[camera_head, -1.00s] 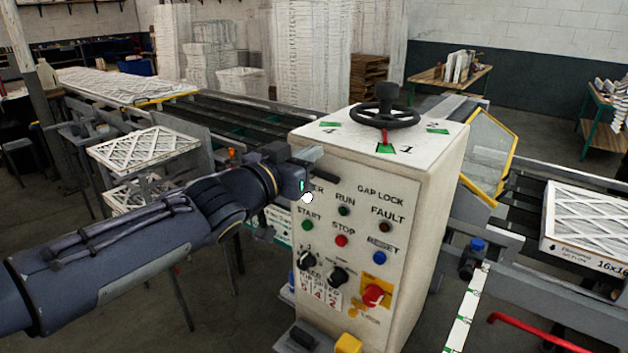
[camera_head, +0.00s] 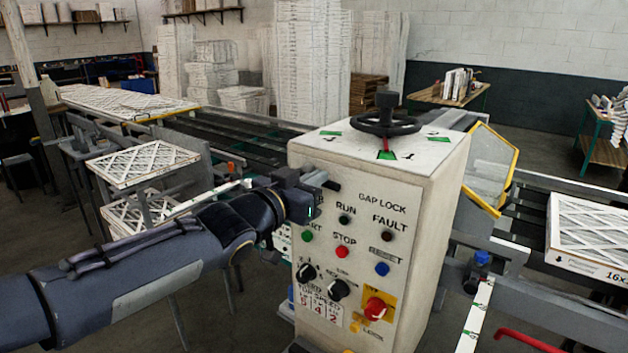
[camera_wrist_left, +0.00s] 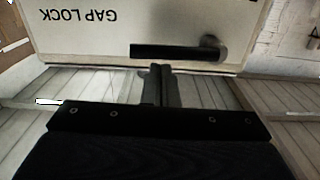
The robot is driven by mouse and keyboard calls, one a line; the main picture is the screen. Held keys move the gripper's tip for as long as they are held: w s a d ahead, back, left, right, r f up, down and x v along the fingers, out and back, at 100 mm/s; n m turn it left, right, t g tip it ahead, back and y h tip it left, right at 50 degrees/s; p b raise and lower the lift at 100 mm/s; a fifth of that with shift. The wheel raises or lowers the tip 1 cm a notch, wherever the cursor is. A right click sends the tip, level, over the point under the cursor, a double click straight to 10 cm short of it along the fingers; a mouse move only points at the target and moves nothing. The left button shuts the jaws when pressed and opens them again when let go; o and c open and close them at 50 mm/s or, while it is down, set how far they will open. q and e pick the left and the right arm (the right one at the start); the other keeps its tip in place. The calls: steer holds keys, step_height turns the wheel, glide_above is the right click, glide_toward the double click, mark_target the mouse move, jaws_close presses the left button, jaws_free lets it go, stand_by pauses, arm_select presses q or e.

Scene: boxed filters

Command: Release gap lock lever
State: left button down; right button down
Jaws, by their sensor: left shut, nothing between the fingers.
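The gap lock lever shows in the left wrist view as a black horizontal bar (camera_wrist_left: 172,51) with a round grey pivot at its right end, on the pale panel beside the upside-down GAP LOCK lettering. In the head view only a dark end of the lever (camera_head: 332,185) sticks out right of my left gripper (camera_head: 318,177). My left gripper also shows in the wrist view (camera_wrist_left: 158,68), shut and empty. Its fingertips are close to the lever's long side, over the panel's edge in the picture; I cannot tell whether they touch. My right gripper is not in view.
Boxed filters lie at left (camera_head: 142,163) and right (camera_head: 590,235).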

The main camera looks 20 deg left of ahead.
arm_select(q)
steer(key=shift+f+m+b, duration=0.3)
steer(key=shift+m, duration=0.1)
steer(key=w+a+f+m+b, duration=0.1)
steer(key=a+f+m+b, duration=0.3)
steer(key=m, duration=1.3)
steer(key=shift+w+f+b, duration=0.25)
steer(key=shift+f+b, duration=1.55)
steer(key=shift+a+m, duration=0.1)
steer(key=shift+m, duration=0.2)
